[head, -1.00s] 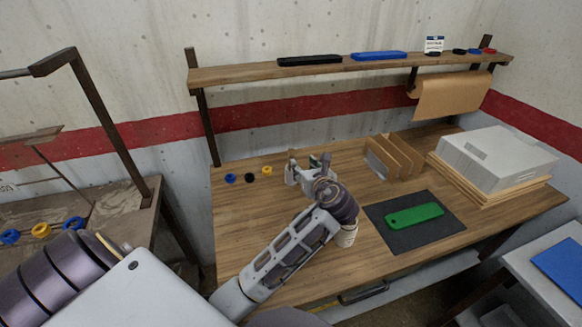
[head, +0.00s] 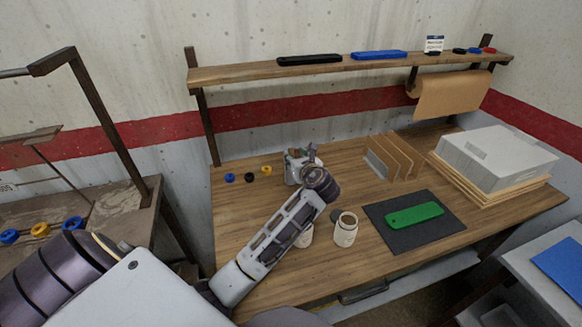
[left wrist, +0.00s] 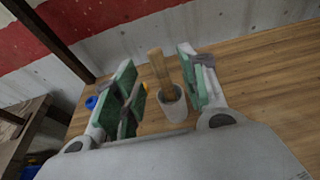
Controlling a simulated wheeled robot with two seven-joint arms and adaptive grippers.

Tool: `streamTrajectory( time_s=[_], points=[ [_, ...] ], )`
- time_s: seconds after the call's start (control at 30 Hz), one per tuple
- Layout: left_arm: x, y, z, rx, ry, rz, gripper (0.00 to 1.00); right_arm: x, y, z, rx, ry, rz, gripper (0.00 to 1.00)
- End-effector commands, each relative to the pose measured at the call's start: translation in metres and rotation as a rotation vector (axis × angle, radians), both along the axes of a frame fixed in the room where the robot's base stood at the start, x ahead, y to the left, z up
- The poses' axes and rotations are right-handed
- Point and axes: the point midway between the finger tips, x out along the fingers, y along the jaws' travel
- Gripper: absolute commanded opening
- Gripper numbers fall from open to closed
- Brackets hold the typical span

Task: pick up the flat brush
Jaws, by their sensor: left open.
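In the left wrist view a flat wooden handle (left wrist: 160,68), which looks like the flat brush, stands slightly tilted in a pale cup (left wrist: 174,106). Its lower end is hidden in the cup. My left gripper (left wrist: 158,82) is open, with its green-padded fingers on either side of the handle and a gap showing on both sides. In the head view my left gripper (head: 302,158) is over the back left part of the workbench. The arm and gripper hide most of the cup and brush there. My right gripper is not in view.
A cream jar (head: 345,230) stands near the bench front, with another partly behind my arm. A green case (head: 414,215) lies on a dark mat (head: 388,238). Wooden dividers (head: 397,157) and stacked boxes (head: 495,158) stand right. Small coloured rings lie back left.

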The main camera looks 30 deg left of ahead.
Motion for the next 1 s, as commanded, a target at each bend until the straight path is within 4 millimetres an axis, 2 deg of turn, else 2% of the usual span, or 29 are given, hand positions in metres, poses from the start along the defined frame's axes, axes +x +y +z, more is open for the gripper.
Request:
streamTrajectory(
  time_s=[0.37, 0.73, 1.0],
  points=[
    [0.003, 0.004, -0.001, 0.001, 0.001, 0.000, 0.43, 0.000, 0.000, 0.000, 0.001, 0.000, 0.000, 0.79],
    [0.026, 0.033, -0.009, 0.002, 0.000, 0.001, 0.43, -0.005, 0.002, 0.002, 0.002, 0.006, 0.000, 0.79],
    [0.031, 0.039, -0.012, 0.000, 0.001, -0.001, 0.43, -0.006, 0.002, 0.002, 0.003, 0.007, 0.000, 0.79]
  ],
)
